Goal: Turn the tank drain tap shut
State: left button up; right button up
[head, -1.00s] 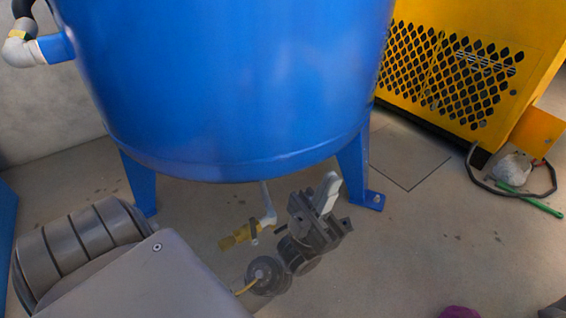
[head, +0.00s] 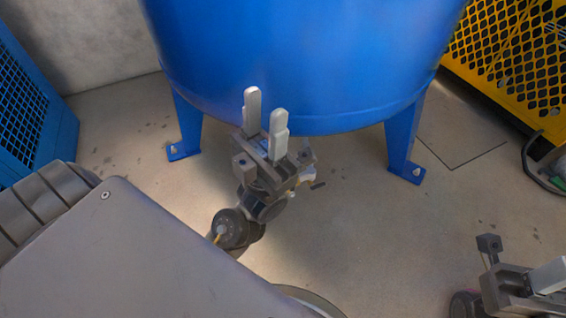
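The blue tank (head: 310,60) stands on legs at the top middle of the head view. The drain tap (head: 305,176) is below its underside, mostly hidden behind my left gripper; only a small yellowish piece and a dark end show to the right. My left gripper (head: 265,108) is in front of the tank's lower edge, its two pale fingers pointing up with a clear gap and nothing between them. My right gripper (head: 535,285) is at the bottom right, cut by the frame edge. Its finger gap is not visible.
A blue mesh-sided unit (head: 22,110) stands at the left. A yellow perforated machine (head: 510,60) is at the upper right, with a dark hose (head: 530,165) below it. Tank legs (head: 405,140) flank the tap. The concrete floor between the two grippers is clear.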

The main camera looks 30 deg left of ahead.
aim_at(313, 186)
jog(key=u, duration=0.9)
jog(key=k, duration=0.9)
jog(key=z, duration=1.45)
